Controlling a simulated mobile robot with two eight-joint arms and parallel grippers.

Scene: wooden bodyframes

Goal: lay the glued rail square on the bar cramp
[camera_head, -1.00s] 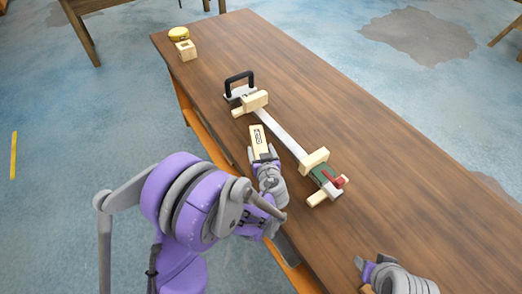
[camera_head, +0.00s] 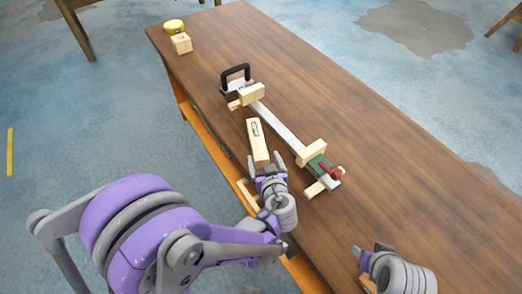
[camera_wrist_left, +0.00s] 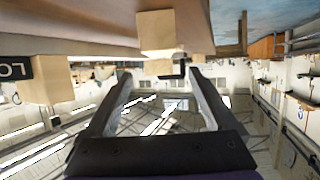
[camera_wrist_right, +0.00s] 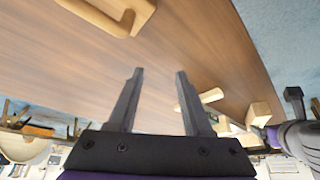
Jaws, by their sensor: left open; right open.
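The rail, a pale wooden block with a black-outlined label (camera_head: 255,140), lies on the table just left of the bar cramp, apart from it. The bar cramp (camera_head: 282,125) is a silver bar with a black handle at its far end, a green and red head at its near end and wooden pads. My left gripper (camera_head: 266,163) is open at the rail's near end. In the left wrist view, a wooden end face, apparently the rail (camera_wrist_left: 165,32), shows ahead of the open fingers. My right gripper (camera_head: 371,250) is open and empty over the near table.
A pale wooden piece (camera_head: 247,194) lies at the left table edge by my left wrist. The table right of the cramp is clear.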

